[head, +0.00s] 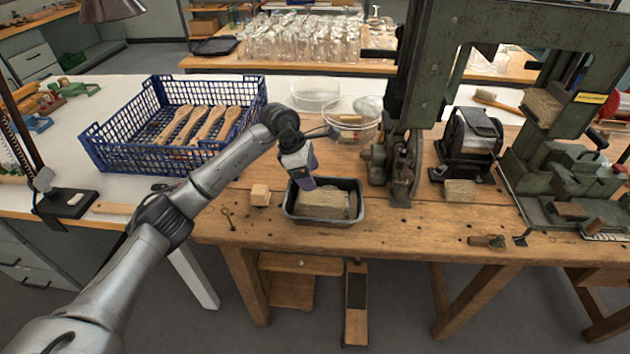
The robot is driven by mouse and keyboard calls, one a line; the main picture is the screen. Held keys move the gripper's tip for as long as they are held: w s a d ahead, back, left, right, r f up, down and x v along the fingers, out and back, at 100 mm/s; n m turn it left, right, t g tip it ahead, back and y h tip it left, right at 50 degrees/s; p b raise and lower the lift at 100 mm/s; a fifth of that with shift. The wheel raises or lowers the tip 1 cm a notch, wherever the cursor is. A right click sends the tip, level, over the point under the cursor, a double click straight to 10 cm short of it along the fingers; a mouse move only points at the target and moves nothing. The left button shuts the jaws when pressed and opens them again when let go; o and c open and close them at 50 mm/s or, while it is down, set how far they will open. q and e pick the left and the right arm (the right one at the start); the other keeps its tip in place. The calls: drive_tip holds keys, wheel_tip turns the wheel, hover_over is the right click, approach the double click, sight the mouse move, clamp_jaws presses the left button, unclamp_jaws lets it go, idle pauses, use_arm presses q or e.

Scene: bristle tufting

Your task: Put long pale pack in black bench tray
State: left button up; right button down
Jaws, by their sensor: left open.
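The black bench tray (359,212) sits on the wooden bench, left of the green machine. A long pale pack (323,203) lies inside it, with paler pieces beside it at the tray's right end. My left gripper (305,185) is just above the tray's back left part, over the far edge of the pack. It is open, and its fingers point down. Whether it touches the pack cannot be told. My right gripper is not in view.
A small wooden block (260,195) stands left of the tray. A blue crate (120,155) with wooden brush handles is behind my arm. The green machine (425,70) rises to the right. Glass bowls (350,118) stand behind.

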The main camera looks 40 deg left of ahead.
use_arm(q)
drive_tip(key=d+h, duration=0.2)
drive_tip(key=d, duration=0.2)
drive_tip(key=d+f+t+h, duration=0.1)
drive_tip(key=d+h, duration=0.1)
drive_tip(key=d, duration=0.3)
drive_tip(key=d+f+t+h, duration=0.1)
drive_tip(key=d+h, duration=0.1)
drive_tip(key=d, duration=0.3)
drive_tip(key=s+d+r+n+t+h, duration=0.2)
drive_tip(key=s+d+n+t+h, duration=0.35)
drive_tip(key=d+n+t, duration=0.55)
drive_tip(key=s+a+f+n+y, duration=0.4)
drive_tip(key=f+n+y, duration=0.3)
drive_tip(key=n, duration=0.6)
drive_tip(key=s+a+f+n+y, duration=0.45)
drive_tip(key=n+y, duration=0.55)
drive_tip(key=n, duration=0.3)
drive_tip(key=s+d+f+n+g+h, duration=0.1)
drive_tip(key=s+f+n+g, duration=0.2)
drive_tip(key=s, duration=0.9)
drive_tip(key=s+d+f+n+g+h, duration=0.1)
drive_tip(key=s+f+n+g, duration=0.3)
drive_tip(key=s+f+g, duration=0.4)
drive_tip(key=s+d+g, duration=0.1)
drive_tip(key=s, duration=0.2)
drive_tip(key=shift+s+d+f+n, duration=0.15)
drive_tip(key=shift+s+d+n, duration=0.05)
drive_tip(key=shift+s+n, duration=0.15)
